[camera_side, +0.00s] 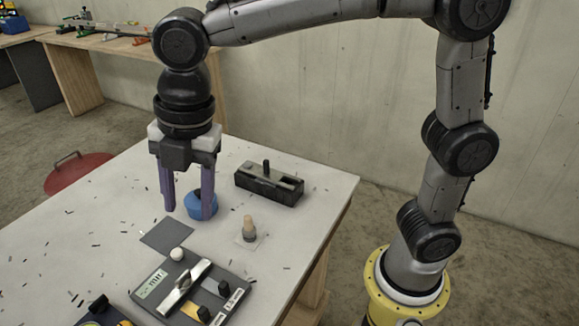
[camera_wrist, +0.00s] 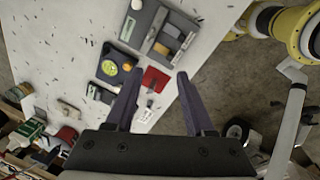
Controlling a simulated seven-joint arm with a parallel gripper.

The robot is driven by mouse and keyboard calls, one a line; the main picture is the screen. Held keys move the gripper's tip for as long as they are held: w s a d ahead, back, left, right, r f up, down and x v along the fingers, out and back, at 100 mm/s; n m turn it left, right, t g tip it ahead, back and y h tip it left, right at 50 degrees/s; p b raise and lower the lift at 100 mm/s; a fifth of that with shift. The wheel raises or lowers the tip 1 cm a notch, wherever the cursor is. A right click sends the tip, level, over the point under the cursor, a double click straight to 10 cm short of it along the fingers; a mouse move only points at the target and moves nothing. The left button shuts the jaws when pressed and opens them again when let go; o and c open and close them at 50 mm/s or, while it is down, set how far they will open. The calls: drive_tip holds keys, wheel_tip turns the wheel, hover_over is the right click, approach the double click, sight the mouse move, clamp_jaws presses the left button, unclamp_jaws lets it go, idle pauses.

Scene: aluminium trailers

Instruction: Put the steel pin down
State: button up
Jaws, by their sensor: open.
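My gripper (camera_side: 189,212) hangs over the white table with its two purple fingers apart and nothing held between them. The fingers also show open in the wrist view (camera_wrist: 160,73). I cannot pick out the steel pin for certain. A silver bar (camera_side: 184,288) lies slantwise on the grey panel (camera_side: 235,289) at the table's front. A small upright piece with a tan top (camera_side: 249,224) stands right of the gripper. A dark block (camera_side: 270,187) with a black upright peg stands behind it.
A blue round container (camera_side: 195,207) is partly hidden by the right finger. A dark flat square (camera_side: 167,236) lies in front of the gripper. A white knob (camera_side: 177,254) stands at the panel's back edge. Small dark scraps are scattered over the table (camera_side: 110,200), whose left part is otherwise clear.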

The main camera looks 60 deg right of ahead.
drive_tip(key=s+d+r+m+t, duration=0.1)
drive_tip(key=s+d+m, duration=0.2)
drive_tip(key=d+m, duration=0.35)
drive_tip(key=s+d+m+t, duration=0.1)
drive_tip(key=s+d+m, duration=0.2)
drive_tip(key=d+m, duration=0.3)
drive_tip(key=s+d+f+m+t, duration=0.1)
drive_tip(key=s+d+f+m, duration=0.1)
drive_tip(key=s+d+m, duration=0.2)
drive_tip(key=s+d+f+m+t+h, duration=0.1)
drive_tip(key=s+d+f+m, duration=0.1)
drive_tip(key=s+d+m, duration=0.3)
drive_tip(key=shift+s+f+m, duration=0.3)
drive_tip(key=shift+m, duration=0.25)
